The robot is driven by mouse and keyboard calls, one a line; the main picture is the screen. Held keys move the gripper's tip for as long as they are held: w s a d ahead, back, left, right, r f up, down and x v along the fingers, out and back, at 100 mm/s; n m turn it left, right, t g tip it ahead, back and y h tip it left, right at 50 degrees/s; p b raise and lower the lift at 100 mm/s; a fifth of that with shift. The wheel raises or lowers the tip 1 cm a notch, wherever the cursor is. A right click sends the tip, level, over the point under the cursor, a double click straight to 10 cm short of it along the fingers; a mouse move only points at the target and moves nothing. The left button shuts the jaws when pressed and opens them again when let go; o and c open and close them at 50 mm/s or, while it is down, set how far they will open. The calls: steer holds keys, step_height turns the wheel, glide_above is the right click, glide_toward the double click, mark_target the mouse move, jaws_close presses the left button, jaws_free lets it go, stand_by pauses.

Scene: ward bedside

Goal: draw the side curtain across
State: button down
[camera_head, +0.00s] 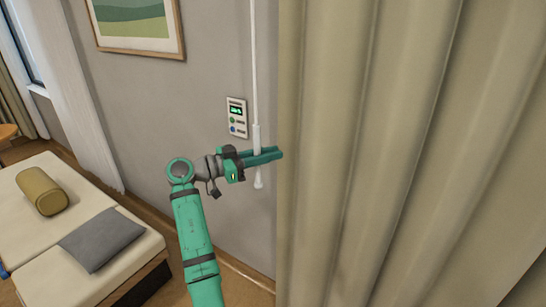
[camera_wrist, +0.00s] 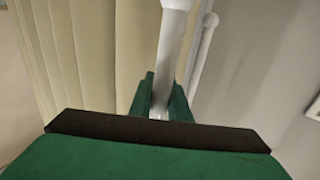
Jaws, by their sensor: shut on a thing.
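The side curtain (camera_head: 400,150) is beige with deep vertical folds and fills the right part of the head view. It also hangs at the left of the wrist view (camera_wrist: 85,60). A white pull wand (camera_head: 257,138) hangs upright just left of the curtain's edge. My gripper (camera_head: 268,155) is shut on the wand near its thicker lower part, with the fingertips close to the curtain edge. In the wrist view the wand (camera_wrist: 172,55) runs down between the green fingers (camera_wrist: 160,98). Whether the fingertips touch the curtain I cannot tell.
A wall panel (camera_head: 237,117) with a small green display is just left of the wand. A bed or couch (camera_head: 130,270) with a grey pillow (camera_head: 102,239) and tan bolster (camera_head: 42,191) stands at lower left. A framed picture (camera_head: 138,22) hangs above.

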steer(key=shift+w+a+r, duration=0.1)
steer(key=shift+w+a, duration=0.6)
steer(key=shift+a, duration=0.05)
steer(key=c, duration=1.7)
jaws_free()
steer(key=shift+w+a, duration=0.1)
steer(key=shift+o, duration=0.2)
steer(key=shift+a, duration=0.1)
steer(key=v, duration=1.1)
steer(key=shift+w, duration=0.1)
